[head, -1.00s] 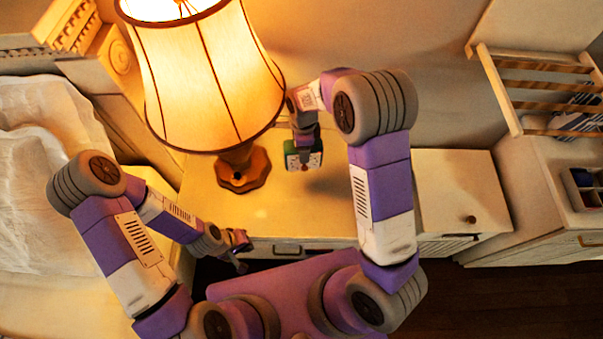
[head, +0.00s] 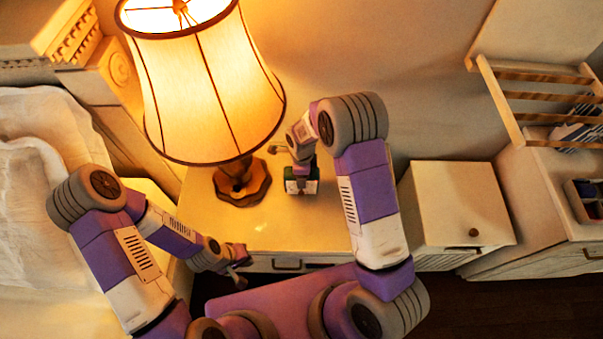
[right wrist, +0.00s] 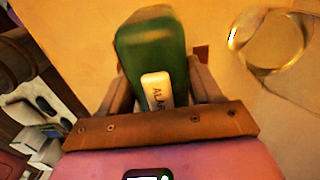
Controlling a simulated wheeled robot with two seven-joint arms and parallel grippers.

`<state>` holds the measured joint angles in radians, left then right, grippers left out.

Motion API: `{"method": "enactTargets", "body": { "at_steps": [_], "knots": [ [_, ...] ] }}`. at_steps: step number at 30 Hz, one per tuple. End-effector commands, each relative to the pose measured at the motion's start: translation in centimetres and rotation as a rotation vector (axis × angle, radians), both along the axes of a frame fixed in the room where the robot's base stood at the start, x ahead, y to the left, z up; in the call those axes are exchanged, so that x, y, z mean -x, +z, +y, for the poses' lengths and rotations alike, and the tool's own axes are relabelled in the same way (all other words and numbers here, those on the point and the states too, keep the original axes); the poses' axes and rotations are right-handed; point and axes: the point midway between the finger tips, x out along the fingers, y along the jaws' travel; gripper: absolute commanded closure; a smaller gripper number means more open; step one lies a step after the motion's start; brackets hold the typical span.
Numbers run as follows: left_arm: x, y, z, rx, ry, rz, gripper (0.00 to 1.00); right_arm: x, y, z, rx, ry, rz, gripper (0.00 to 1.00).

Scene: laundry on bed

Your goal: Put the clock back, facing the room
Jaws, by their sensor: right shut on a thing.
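The clock is a small green block with a pale label reading "ALAR". It shows in the head view (head: 301,187) over the nightstand's top (head: 270,222), right of the lamp's base. My right gripper (right wrist: 160,88) is shut on it, with a brown finger on each side in the right wrist view. I cannot tell whether the clock touches the nightstand or which way its dial faces. My left gripper (head: 240,266) is near the nightstand's front edge, low in the head view, empty, its fingers apart.
A lit lamp (head: 205,85) with a wide shade stands just left of the clock. A thin-rimmed round clear thing (right wrist: 272,42) lies beside the clock. A white cabinet (head: 455,200) stands to the right. The bed (head: 40,190) is at the left.

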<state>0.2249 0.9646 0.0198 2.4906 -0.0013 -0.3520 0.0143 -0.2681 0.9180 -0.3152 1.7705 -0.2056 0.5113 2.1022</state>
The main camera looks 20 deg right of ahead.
Motion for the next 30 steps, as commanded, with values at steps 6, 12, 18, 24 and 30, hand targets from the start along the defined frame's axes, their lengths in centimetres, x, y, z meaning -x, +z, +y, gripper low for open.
{"method": "enactTargets", "body": {
  "at_steps": [6, 12, 18, 24, 30],
  "knots": [
    [0.0, -0.2, 0.0, 0.000, 0.000, 0.000, 1.00, -0.1, -0.1, 0.0, 0.000, 0.001, -0.002, 0.91],
    [0.0, -0.2, 0.0, 0.000, 0.000, 0.000, 1.00, 0.0, -0.2, 0.0, 0.000, 0.001, -0.001, 0.16],
    [0.0, -0.2, 0.0, 0.000, 0.000, 0.000, 1.00, 0.0, -0.2, 0.0, 0.000, 0.001, -0.001, 0.10],
    [0.0, 0.1, 0.0, 0.000, 0.000, 0.000, 1.00, 0.0, 0.2, 0.0, 0.000, 0.000, -0.001, 0.10],
    [0.0, 0.6, 0.0, 0.000, 0.000, 0.000, 1.00, -0.1, 3.6, 0.0, 0.000, 0.001, -0.006, 0.10]
  ]
}}
